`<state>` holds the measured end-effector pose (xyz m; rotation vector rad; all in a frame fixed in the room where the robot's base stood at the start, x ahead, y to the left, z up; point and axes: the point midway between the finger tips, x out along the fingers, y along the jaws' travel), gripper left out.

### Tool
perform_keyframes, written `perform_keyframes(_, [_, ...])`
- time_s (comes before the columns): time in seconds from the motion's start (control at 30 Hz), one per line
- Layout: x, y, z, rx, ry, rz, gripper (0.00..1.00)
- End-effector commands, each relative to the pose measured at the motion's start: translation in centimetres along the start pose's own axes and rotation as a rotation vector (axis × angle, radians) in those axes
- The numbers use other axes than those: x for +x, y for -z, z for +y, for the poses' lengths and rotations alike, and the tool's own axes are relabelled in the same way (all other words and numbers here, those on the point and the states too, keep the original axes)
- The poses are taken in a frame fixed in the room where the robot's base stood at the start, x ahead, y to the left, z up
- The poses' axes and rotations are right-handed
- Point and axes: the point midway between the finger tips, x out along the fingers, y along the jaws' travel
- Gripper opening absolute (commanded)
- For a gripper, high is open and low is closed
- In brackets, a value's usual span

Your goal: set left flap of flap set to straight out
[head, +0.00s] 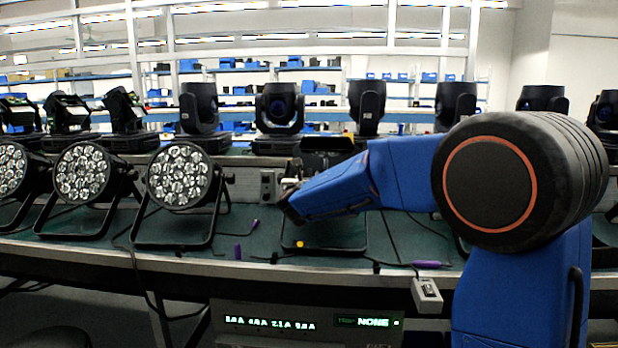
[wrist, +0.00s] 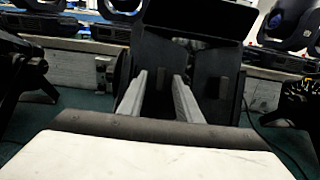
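The flap set (wrist: 205,20) is black and stands ahead of my gripper in the wrist view, with a broad top flap tilted up. Its left flap (wrist: 150,58) is a dark panel, partly behind my fingers; its exact angle is hard to tell. A right-hand panel (wrist: 222,75) stands beside it. My gripper (wrist: 160,82) is open, with two grey fingers apart and nothing seen between them. Whether a finger touches a flap cannot be told. In the head view, the top of the flap set (head: 333,143) shows above my blue arm, which hides most of it.
Several round par cans stand at left, one nearest the flap set (head: 180,176). Moving-head lights (head: 279,107) line the shelf behind. A yellow button (head: 300,244) and cables lie near the bench's front edge. A controller box (head: 310,322) is below.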

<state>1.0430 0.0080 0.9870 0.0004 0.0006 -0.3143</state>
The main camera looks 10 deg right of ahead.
Motion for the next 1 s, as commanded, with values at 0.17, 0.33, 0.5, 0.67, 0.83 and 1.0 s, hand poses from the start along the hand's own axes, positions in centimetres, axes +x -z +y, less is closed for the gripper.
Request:
perform_keyframes(0.17, [0.87, -0.07, -0.05, 0.0, 0.001, -0.001, 0.31])
perform_keyframes(0.33, [0.94, -0.06, -0.03, 0.0, 0.0, -0.001, 0.31])
perform_keyframes(0.5, [0.93, -0.05, -0.02, 0.0, 0.0, -0.001, 0.14])
perform_keyframes(0.67, [0.92, -0.04, -0.02, 0.0, 0.0, -0.001, 0.0])
perform_keyframes(0.83, [0.89, -0.04, 0.03, -0.003, 0.005, 0.0, 0.0])
perform_keyframes(1.0, [0.72, -0.04, 0.36, -0.019, 0.037, 0.0, 0.0])
